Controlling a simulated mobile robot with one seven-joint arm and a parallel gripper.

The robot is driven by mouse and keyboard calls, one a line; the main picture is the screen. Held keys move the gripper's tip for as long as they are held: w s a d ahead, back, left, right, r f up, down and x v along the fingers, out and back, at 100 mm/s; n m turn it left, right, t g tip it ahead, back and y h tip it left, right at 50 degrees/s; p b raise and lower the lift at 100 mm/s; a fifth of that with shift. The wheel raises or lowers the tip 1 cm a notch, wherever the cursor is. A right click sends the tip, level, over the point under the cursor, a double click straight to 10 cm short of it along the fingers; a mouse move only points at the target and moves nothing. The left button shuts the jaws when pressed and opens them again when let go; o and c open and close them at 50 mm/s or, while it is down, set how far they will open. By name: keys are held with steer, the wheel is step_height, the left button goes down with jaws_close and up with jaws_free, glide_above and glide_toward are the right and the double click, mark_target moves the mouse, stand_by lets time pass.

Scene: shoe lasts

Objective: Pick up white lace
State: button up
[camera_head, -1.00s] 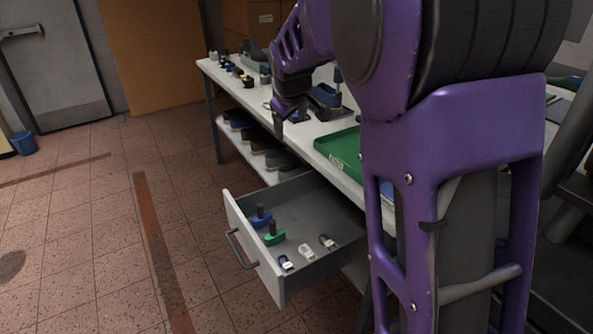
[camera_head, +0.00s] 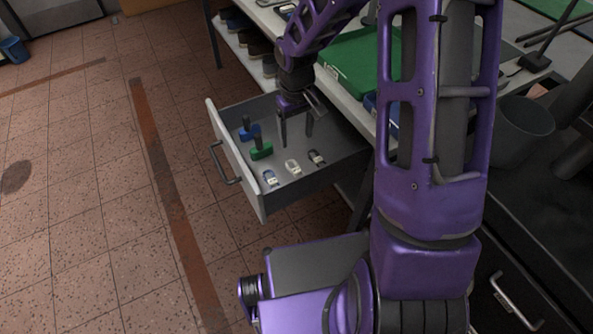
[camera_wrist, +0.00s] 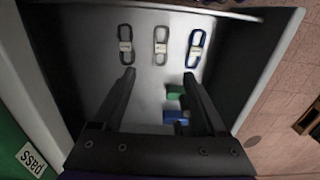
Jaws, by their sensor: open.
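The white lace (camera_head: 292,167) lies on the floor of the open drawer, in the middle of a row of three banded laces. It also shows in the wrist view (camera_wrist: 160,47), between a black lace (camera_wrist: 125,45) and a blue lace (camera_wrist: 196,48). My gripper (camera_head: 296,140) is open and empty over the drawer. In the wrist view its fingertips (camera_wrist: 159,75) point toward the row, and the white lace appears between and beyond them, clear of both fingers.
The drawer (camera_head: 236,158) stands open below the table, its walls around the laces. A green tool (camera_head: 261,151) and a blue tool (camera_head: 249,131) with dark upright handles lie toward its front. A green tray (camera_head: 358,62) is on the table above.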

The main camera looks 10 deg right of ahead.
steer(key=b, duration=0.1)
glide_above(296, 169)
step_height(296, 169, down, 8)
step_height(296, 169, down, 5)
steer(key=shift+f+b, duration=0.1)
steer(key=shift+b, duration=0.5)
jaws_close()
